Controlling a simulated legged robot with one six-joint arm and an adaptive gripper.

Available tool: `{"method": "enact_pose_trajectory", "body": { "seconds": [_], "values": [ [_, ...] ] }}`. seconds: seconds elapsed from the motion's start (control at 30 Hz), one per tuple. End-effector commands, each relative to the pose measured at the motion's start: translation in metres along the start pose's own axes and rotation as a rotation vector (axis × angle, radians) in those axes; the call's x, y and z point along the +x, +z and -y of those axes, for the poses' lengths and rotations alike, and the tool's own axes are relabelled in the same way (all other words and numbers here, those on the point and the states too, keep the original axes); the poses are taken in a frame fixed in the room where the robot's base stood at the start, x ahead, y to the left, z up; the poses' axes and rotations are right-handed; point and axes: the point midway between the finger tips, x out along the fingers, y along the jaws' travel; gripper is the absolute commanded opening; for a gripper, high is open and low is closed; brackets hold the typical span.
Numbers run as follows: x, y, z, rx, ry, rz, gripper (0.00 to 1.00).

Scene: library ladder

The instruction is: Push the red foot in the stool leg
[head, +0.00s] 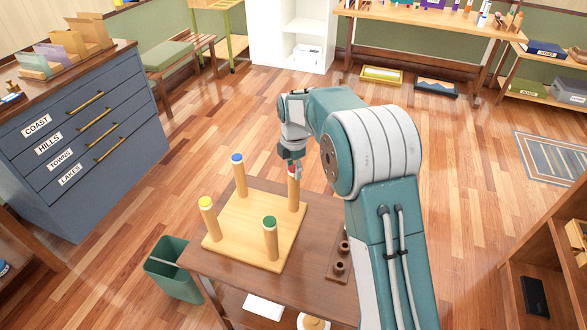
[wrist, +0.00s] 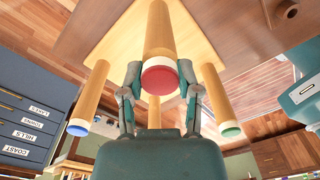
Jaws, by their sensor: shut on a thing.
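The stool (head: 236,243) lies upside down on a brown table, its legs pointing up. The red foot (head: 293,170) is at the top of the far right leg (head: 293,194). In the wrist view the red foot (wrist: 160,79) sits at the end of its leg (wrist: 158,30), in line with it. My gripper (wrist: 160,76) is shut on the red foot, one finger on each side. How deep the foot sits in the leg cannot be told. The other legs carry a blue foot (head: 237,158), a yellow foot (head: 206,202) and a green foot (head: 269,222).
A brown holder (head: 341,257) with dark round parts stands on the table (head: 318,222), right of the stool. A green bin (head: 172,268) is on the floor at the table's left. A blue drawer cabinet (head: 80,135) stands at the left. The floor beyond the table is clear.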

Motion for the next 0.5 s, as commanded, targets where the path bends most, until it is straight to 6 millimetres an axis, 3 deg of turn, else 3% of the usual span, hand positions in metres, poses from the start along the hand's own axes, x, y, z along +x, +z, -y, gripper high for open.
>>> {"method": "enact_pose_trajectory", "body": {
  "seconds": [0.5],
  "values": [
    [0.0045,0.0000,0.0000,0.000,0.000,0.000,0.28]
  ]
}}
